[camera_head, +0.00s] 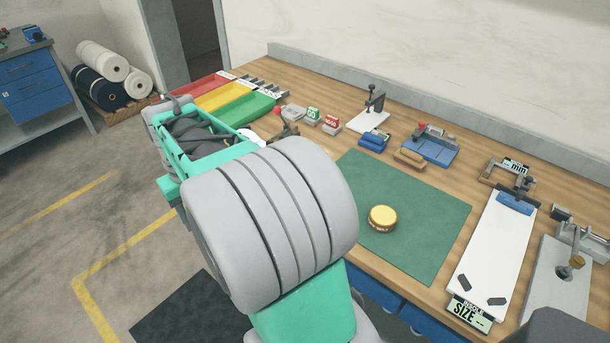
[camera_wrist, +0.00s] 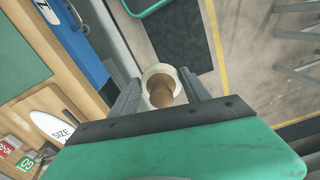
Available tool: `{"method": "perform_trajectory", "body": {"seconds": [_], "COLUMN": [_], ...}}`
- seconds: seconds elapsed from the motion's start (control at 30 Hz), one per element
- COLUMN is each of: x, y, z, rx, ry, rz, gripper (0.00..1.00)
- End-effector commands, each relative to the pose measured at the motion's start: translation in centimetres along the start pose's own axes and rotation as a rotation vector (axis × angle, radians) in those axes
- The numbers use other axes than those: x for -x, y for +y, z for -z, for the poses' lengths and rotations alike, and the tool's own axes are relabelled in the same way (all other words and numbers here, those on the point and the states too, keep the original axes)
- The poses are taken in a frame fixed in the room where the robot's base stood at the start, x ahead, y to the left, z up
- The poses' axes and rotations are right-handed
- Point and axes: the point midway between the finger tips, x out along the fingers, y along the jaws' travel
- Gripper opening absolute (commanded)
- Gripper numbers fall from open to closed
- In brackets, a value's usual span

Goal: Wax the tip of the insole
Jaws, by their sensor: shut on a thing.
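In the wrist view my gripper (camera_wrist: 162,88) is shut on a round cream piece (camera_wrist: 152,70) with a brown cylinder-shaped part (camera_wrist: 160,94) in its middle, seen nearly end-on. I cannot tell exactly what this held thing is. It is over the floor side of the bench edge in that view. A white rounded shape marked "SIZE" (camera_wrist: 50,126), possibly the insole, lies on the bench at the lower left, apart from my gripper. In the head view a round gold tin (camera_head: 382,217) sits on the green mat (camera_head: 430,200).
Red, yellow and green trays (camera_head: 250,107) stand at the back left of the bench. GO and NO-GO blocks (camera_head: 314,115), a blue fixture (camera_head: 432,148) and a white sizing board (camera_head: 500,235) stand around the mat. Most of the mat is clear.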

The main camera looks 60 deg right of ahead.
Motion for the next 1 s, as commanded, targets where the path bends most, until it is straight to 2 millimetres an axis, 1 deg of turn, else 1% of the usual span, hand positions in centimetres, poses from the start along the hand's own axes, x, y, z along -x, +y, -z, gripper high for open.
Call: {"method": "perform_trajectory", "body": {"seconds": [0.03, 0.07, 0.1, 0.17, 0.2, 0.27, 0.3, 0.37, 0.4, 0.47, 0.5, 0.6, 0.7, 0.77, 0.83, 1.0], "x": [0.5, 0.7, 0.9, 1.4, 1.6, 2.0, 2.3, 2.8, 3.0, 3.4, 3.6, 4.1, 4.3, 4.4, 4.4, 3.3], "y": [3.3, 5.2, 7.8, 11.7, 14.3, 18.0, 20.4, 23.7, 25.7, 28.4, 29.9, 32.8, 34.4, 34.8, 35.1, 35.1], "z": [-0.3, -0.6, -1.1, -2.2, -3.3, -5.2, -6.6, -9.1, -10.9, -13.7, -15.7, -19.9, -23.0, -24.1, -24.7, -24.8], "rx": [-0.071, -0.109, -0.161, -0.240, -0.295, -0.376, -0.428, -0.508, -0.559, -0.633, -0.680, -0.776, -0.839, -0.861, -0.873, -0.875], "ry": [0.001, 0.002, 0.004, 0.008, 0.010, 0.012, 0.015, 0.018, 0.019, 0.021, 0.023, 0.025, 0.027, 0.027, 0.027, 0.027], "rz": [-0.001, -0.001, -0.002, -0.003, -0.004, -0.006, -0.008, -0.010, -0.012, -0.015, -0.017, -0.021, -0.024, -0.026, -0.026, -0.026], "gripper": [0.04, 0.04, 0.04, 0.04, 0.04, 0.04, 0.04, 0.04, 0.04, 0.04, 0.04, 0.04, 0.04, 0.04, 0.04, 0.04]}}
